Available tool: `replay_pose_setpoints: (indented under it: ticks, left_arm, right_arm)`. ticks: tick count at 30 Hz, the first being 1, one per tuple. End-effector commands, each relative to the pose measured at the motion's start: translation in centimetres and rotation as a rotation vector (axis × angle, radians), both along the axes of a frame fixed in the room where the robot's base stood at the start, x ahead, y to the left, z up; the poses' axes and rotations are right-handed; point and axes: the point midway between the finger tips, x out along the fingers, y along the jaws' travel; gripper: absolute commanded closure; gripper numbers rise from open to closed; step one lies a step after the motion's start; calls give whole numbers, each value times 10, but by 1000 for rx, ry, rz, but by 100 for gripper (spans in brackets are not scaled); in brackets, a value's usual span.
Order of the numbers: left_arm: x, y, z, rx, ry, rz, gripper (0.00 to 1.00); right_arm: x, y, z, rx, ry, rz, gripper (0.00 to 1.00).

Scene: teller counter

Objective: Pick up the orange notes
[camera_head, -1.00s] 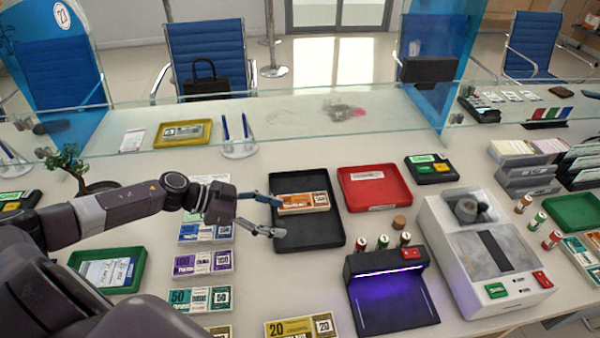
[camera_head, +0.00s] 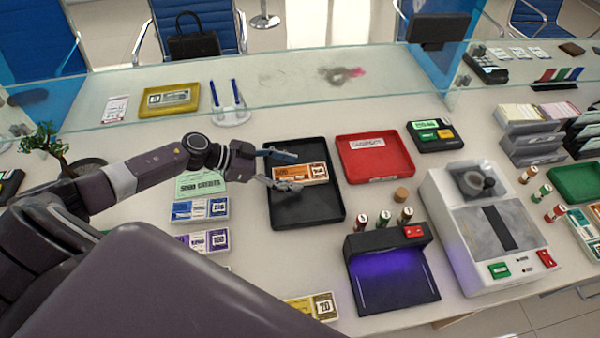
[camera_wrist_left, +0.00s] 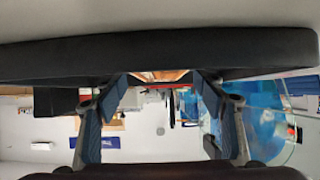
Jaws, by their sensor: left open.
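The orange notes (camera_head: 304,174) lie as a banded stack in the upper part of a black tray (camera_head: 310,212) on the counter. My left gripper (camera_head: 289,170) is open, its two fingers reaching over the tray's left side toward the left end of the stack. In the head view the upper finger is just above the notes' top left corner and the lower finger is near their lower left edge. In the left wrist view a small orange strip of the notes (camera_wrist_left: 160,75) shows between the open fingers (camera_wrist_left: 160,95), beyond the dark tray rim. My right gripper is not seen.
A red tray (camera_head: 378,170) stands right of the black tray. A black lamp unit (camera_head: 395,275) and small rolls stand in front of it. Other note stacks (camera_head: 201,210) lie left, under my arm. A glass screen (camera_head: 310,85) runs behind.

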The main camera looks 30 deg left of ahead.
Motion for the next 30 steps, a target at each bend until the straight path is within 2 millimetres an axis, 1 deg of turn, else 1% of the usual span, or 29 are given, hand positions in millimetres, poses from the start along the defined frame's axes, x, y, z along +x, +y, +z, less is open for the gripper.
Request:
replay_pose_setpoints:
  ticks: [3,12,17,24,25,30]
  left_arm:
    - [7,-8,-4,-1,-2,1,36]
    - [7,-10,-7,1,1,0,37]
    - [7,-10,-7,1,0,0,55]
    - [7,-10,-7,1,0,0,81]
    - [8,-10,-6,1,-1,0,83]
    - [8,-10,-6,1,-1,0,83]
  right_arm:
    - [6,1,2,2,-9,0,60]
    - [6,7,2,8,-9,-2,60]
    - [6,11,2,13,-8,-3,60]
    - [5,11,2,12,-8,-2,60]
    - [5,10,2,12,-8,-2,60]
    - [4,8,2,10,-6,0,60]
